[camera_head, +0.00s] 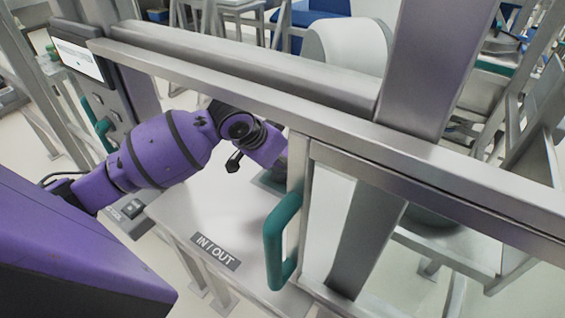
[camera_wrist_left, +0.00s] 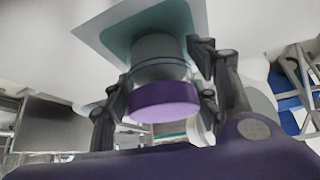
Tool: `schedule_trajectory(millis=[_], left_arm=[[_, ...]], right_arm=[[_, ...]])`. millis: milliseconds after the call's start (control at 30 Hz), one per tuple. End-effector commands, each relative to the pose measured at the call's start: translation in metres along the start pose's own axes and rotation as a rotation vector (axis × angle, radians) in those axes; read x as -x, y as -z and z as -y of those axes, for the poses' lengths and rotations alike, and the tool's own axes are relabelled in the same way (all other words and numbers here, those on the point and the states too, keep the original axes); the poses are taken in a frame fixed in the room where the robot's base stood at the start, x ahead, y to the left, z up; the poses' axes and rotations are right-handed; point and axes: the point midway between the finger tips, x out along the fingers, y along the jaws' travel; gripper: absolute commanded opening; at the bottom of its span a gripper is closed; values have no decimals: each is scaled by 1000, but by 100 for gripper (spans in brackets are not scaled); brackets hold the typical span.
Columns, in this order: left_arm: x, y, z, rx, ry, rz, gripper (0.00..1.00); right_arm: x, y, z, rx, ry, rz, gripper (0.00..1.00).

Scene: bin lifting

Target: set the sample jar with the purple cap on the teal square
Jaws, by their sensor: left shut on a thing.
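In the left wrist view, the sample jar has a grey body (camera_wrist_left: 158,52) and a purple cap (camera_wrist_left: 164,101). My left gripper (camera_wrist_left: 163,75) is shut on it, with a dark finger on each side. The jar's far end is over the teal square (camera_wrist_left: 117,38), which lies on a pale surface; I cannot tell whether they touch. In the head view my purple left arm reaches past a metal rail, and a sliver of the teal square (camera_head: 267,183) shows beside a post. My right gripper is not in view.
A metal frame rail (camera_head: 330,125) and post cross in front of the pale table (camera_head: 225,215), which bears an IN / OUT label (camera_head: 216,251). A teal handle (camera_head: 279,243) sticks out from the frame. The table's left part is clear.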

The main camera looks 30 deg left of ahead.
Motion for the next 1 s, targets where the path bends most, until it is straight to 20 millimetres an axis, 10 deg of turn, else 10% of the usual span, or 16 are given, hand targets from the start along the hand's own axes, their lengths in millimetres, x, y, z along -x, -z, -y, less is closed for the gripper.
schedule_trajectory(millis=[33,67,200,633,1000], left_arm=[[-1,0,0,0,0,-2,17],[-2,-1,0,0,0,1,56],[-1,-1,0,0,0,0,73],[5,0,0,-1,0,0,73],[66,-28,0,0,2,7,73]], right_arm=[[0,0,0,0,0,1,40],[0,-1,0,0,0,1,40],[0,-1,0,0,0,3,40],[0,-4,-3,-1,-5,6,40],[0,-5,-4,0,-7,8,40]])
